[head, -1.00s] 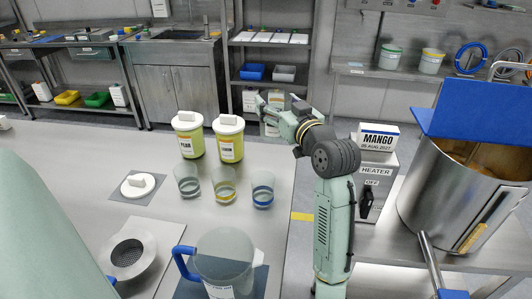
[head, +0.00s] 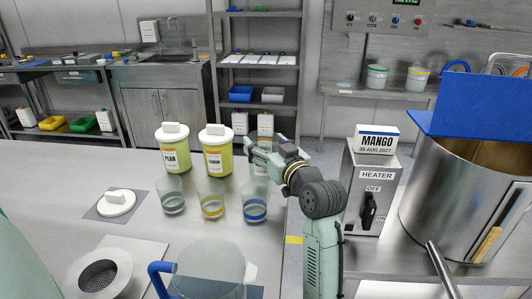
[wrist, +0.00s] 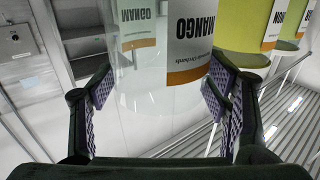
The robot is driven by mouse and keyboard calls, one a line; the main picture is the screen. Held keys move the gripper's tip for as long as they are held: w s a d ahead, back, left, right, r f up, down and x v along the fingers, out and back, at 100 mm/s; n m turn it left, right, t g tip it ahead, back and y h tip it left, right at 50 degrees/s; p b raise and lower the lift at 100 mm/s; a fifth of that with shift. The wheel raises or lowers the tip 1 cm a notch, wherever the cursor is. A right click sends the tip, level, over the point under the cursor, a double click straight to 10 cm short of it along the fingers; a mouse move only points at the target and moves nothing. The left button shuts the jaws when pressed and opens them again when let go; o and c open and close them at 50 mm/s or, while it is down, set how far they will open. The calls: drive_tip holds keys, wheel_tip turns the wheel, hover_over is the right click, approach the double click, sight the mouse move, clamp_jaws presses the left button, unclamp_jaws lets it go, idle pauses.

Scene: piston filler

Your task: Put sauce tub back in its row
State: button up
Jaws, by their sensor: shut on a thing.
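My gripper (head: 258,150) is to the right of two yellow-green lidded tubs, PEAR (head: 173,150) and a second labelled one (head: 216,153), which stand side by side on the counter. In the wrist view my gripper (wrist: 160,112) is shut on a clear, see-through tub (wrist: 150,88) with a white and orange MANGO label. That picture is upside down, and the two yellow-green tubs show close beside the held tub. In the head view the held tub is faint and mostly behind my gripper; I cannot tell whether its base touches the counter.
Three clear cups (head: 212,205) with coloured bands stand in front of the tubs. A loose lid (head: 117,203) lies on a grey mat. A clear jug (head: 210,270) with a blue handle is nearest. The heater box (head: 372,200) and a steel hopper (head: 455,210) stand right.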

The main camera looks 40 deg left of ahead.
drive_tip(key=shift+f, duration=0.15)
drive_tip(key=o, duration=1.7)
drive_tip(key=shift+r, duration=0.25)
drive_tip(key=shift+s+d+f, duration=0.1)
drive_tip(key=shift+d, duration=0.2)
drive_tip(key=b+v, duration=0.2)
drive_tip(key=v, duration=0.9)
drive_tip(key=shift+s+d, duration=0.15)
